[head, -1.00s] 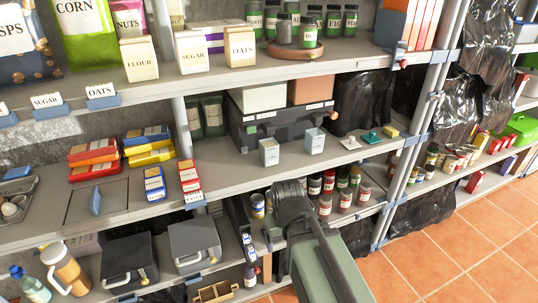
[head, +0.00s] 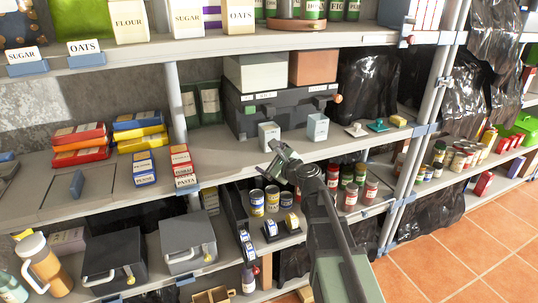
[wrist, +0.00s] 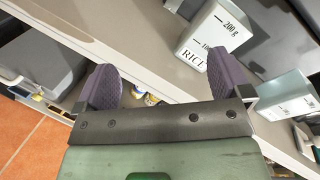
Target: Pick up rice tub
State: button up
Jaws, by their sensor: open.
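The rice tub (wrist: 207,38) is a small white square tub marked RICE in the wrist view, standing on the shelf beyond the right finger. It appears to be the left of two small pale tubs in the head view (head: 268,137). My gripper (wrist: 167,82) is open, its two purple pads apart with nothing held between them. In the head view my gripper (head: 281,158) is at the shelf's front edge, just in front of and below the rice tub, partly overlapping its lower part.
A similar pale tub (head: 317,127) stands to the right of the rice tub, and also shows in the wrist view (wrist: 284,96). A dark box (head: 284,115) stands close behind. Cans and jars (head: 352,180) fill the shelf below. Free shelf surface (head: 225,150) lies to the left.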

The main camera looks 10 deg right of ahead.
aim_at(272, 134)
jog(key=w+d+r+m+t+h, duration=0.2)
jog(key=d+r+m+t+h, duration=0.15)
jog(key=m, duration=0.75)
jog(key=shift+g, duration=0.35)
jog(key=w, duration=1)
jog(key=shift+w+a+f+p, duration=0.3)
jog(key=shift+w+a+f, duration=0.05)
jog(key=shift+w+a, duration=0.05)
jog(key=shift+s, duration=0.1)
jog(key=c, duration=1.3)
jog(key=shift+o, duration=0.2)
jog(key=shift+r, duration=0.1)
